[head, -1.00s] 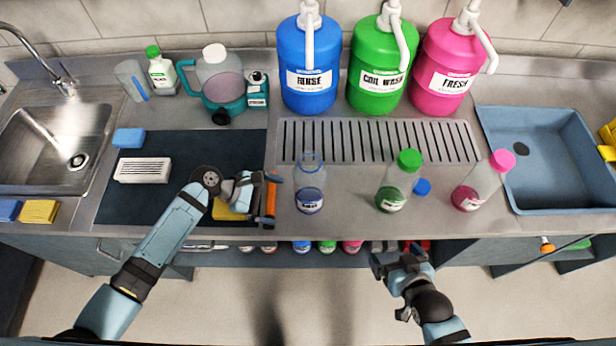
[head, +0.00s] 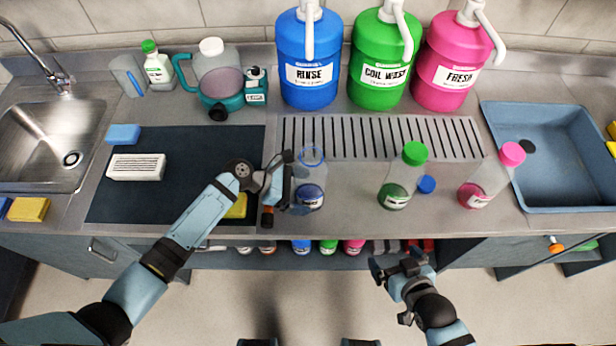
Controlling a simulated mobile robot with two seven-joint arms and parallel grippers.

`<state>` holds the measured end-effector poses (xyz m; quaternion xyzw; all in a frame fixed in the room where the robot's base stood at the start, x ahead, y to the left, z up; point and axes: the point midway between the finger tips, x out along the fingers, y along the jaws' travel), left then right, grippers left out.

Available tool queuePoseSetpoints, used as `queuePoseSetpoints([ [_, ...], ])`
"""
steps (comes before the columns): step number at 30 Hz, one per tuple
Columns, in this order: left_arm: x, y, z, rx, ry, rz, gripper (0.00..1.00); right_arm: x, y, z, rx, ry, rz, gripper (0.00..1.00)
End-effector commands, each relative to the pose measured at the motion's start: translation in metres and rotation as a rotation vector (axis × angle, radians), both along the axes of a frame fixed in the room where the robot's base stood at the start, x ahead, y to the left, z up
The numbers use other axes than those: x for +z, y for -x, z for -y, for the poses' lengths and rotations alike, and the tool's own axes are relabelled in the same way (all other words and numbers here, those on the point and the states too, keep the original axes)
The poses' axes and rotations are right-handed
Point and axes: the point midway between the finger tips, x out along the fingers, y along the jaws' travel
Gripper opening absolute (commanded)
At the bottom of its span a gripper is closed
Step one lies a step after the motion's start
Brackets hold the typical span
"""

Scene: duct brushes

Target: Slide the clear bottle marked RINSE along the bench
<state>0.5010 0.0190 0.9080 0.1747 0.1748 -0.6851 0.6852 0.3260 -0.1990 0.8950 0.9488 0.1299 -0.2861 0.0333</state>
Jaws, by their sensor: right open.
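The clear bottle marked RINSE (head: 311,190) stands upright and uncapped on the bench front, with a little blue liquid at its bottom. My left gripper (head: 290,183) is close at its left side, overlapping the bottle's left edge in the picture. I cannot tell whether it touches the bottle, or how far apart its fingers are. A blue cap (head: 427,184) lies on the bench to the right, beside the green-capped bottle (head: 395,192). My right gripper (head: 398,266) is open and empty, in front of the bench edge.
A pink-capped bottle (head: 481,187) stands further right, before the blue basin (head: 560,197). Behind is a slotted drain (head: 380,138) with large blue, green and pink jugs beyond. A yellow thing (head: 237,207) lies partly under my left gripper on the dark mat (head: 190,150). Bench between the RINSE and green-capped bottles is clear.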

Motion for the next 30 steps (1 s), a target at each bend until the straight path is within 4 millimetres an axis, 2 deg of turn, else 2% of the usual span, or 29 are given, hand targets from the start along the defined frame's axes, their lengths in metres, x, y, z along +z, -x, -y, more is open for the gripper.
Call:
queuePoseSetpoints([
  [6,-0.0060,0.0003,0.0111,-0.001,0.000,0.000,1.00,0.0011,-0.0009,-0.0004,-0.001,-0.001,0.003,1.00],
  [15,-0.0068,0.0002,0.0119,0.000,0.000,0.000,1.00,0.0013,-0.0015,-0.0001,-0.002,-0.001,0.003,1.00],
  [19,-0.0068,0.0002,0.0118,0.000,0.000,0.000,0.70,0.0013,-0.0015,-0.0001,-0.002,-0.001,0.003,1.00],
  [20,-0.0068,0.0002,0.0118,0.000,0.000,0.000,0.67,0.0013,-0.0015,-0.0001,-0.002,-0.001,0.003,1.00],
  [30,-0.0075,-0.0090,0.0115,0.001,-0.001,0.000,0.67,-0.0019,-0.0016,0.0001,-0.003,-0.001,0.003,1.00],
])
